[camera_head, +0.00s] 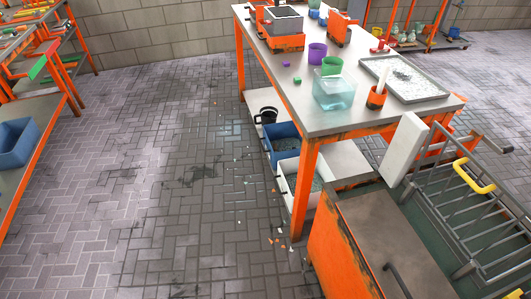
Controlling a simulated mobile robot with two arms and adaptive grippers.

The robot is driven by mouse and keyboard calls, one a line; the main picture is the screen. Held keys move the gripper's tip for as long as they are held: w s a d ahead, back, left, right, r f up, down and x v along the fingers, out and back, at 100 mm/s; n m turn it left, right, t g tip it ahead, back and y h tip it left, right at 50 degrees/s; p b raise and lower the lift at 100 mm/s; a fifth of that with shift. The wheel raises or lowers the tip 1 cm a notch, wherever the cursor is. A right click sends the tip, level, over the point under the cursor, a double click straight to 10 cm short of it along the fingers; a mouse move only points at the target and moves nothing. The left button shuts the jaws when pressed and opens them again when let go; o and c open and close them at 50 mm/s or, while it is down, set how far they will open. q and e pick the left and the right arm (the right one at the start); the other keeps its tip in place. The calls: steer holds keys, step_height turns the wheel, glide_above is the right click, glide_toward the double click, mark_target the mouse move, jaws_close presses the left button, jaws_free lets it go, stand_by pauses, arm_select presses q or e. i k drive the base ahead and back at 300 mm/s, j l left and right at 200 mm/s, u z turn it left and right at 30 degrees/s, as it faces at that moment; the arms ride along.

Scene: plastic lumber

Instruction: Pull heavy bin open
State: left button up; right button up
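Neither of my grippers shows in the head view. No thing is marked as the heavy bin, and I cannot tell which one it is. A blue bin (284,131) and a pale grey bin (286,184) sit on the lower shelf under the workbench, partly hidden by its top and leg. At the right is a grey metal cage of bars (455,207) with a yellow handle (474,176). Beside it stands an orange cabinet (338,240) with a grey top and a dark bar handle (398,281), cut off by the bottom edge.
The orange-legged workbench (330,110) carries a clear tub (334,92), cups and a grey tray (404,78). A white panel (404,148) stands near the cage. A shelf at left holds a blue bin (17,142). The brick floor (160,170) between is open, with small scraps.

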mark_target(287, 135)
steer(key=i+j, duration=0.1)
steer(key=i, duration=0.3)
steer(key=i+j+z, duration=0.25)
steer(key=i+j, duration=0.4)
steer(key=i+j+z, duration=0.2)
steer(key=i+j, duration=0.45)
steer(key=j, duration=0.1)
